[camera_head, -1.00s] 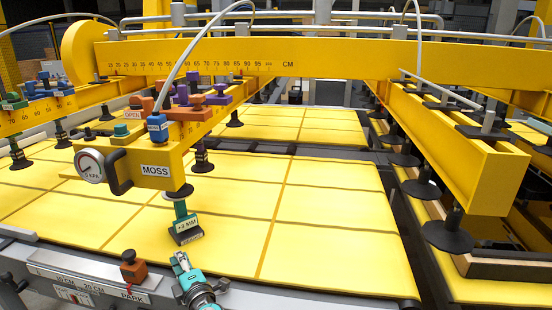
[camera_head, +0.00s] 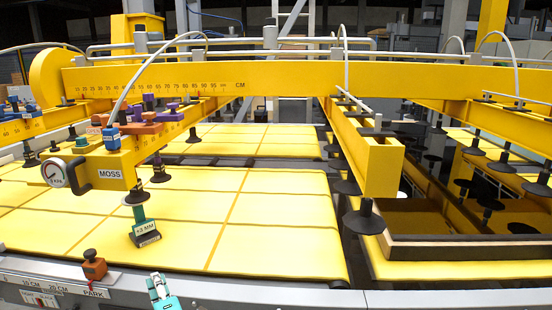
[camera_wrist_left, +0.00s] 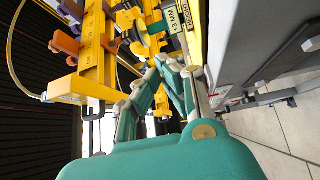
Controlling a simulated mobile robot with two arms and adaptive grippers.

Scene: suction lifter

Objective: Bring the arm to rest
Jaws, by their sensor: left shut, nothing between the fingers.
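My left gripper (camera_head: 160,289) is low in the head view, teal with pale fingertips, just in front of the grey front rail. It is shut and empty. In the left wrist view its teal fingers (camera_wrist_left: 172,72) meet with nothing between them. Beyond it, the teal piece marked +3 MM (camera_head: 144,228) hangs under the yellow MOSS arm (camera_head: 112,175), apart from the gripper. That teal piece also shows in the left wrist view (camera_wrist_left: 176,18). My right gripper is not in view.
The grey front rail (camera_head: 230,292) carries an orange knob (camera_head: 94,265) beside the PARK label. Yellow sheets (camera_head: 285,215) lie behind it. Yellow beams (camera_head: 380,165) with black suction cups (camera_head: 363,218) hang at the right, above a dark-framed tray (camera_head: 470,249).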

